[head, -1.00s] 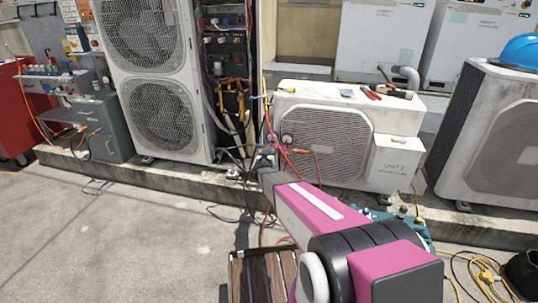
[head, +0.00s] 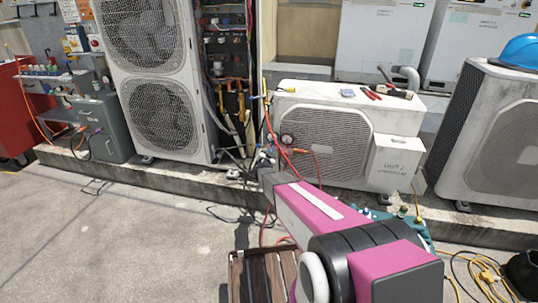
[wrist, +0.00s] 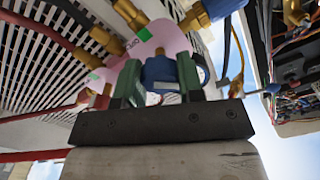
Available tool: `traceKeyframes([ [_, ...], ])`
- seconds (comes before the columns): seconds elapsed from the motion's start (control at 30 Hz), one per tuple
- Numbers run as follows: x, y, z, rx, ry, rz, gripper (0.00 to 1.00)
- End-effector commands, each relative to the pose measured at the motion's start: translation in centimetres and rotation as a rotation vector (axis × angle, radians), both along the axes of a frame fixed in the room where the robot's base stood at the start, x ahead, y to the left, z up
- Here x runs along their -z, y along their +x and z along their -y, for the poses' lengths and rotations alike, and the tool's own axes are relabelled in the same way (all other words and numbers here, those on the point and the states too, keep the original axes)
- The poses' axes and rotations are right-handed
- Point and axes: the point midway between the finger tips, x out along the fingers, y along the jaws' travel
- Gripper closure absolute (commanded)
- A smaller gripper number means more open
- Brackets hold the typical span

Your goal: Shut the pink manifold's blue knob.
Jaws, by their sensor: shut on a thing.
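The pink manifold (wrist: 165,38) fills the upper middle of the wrist view, with brass fittings and green labels on it. Its blue knob (wrist: 160,71) sits between the two green fingers of my gripper (wrist: 160,80), which is shut on it. The fingers cover the knob's sides, and I cannot read how far it is turned. In the head view the manifold is small, in front of the low condenser unit, beyond the end of my pink arm; my fingers are too small to make out there.
The white condenser unit (head: 322,140) stands close behind the manifold, with tools on its top. Red hoses (head: 274,128) and dark cables hang around it. A tall twin-fan unit (head: 160,116) is at the left. A slatted wooden crate (head: 238,272) stands in front. Open concrete lies at left.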

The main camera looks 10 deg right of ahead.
Motion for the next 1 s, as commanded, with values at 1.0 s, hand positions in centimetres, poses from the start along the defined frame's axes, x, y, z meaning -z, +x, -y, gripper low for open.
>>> traceKeyframes([
  [1.0, -0.01, -0.06, 0.04, 0.002, 0.716, 0.297, 0.89],
])
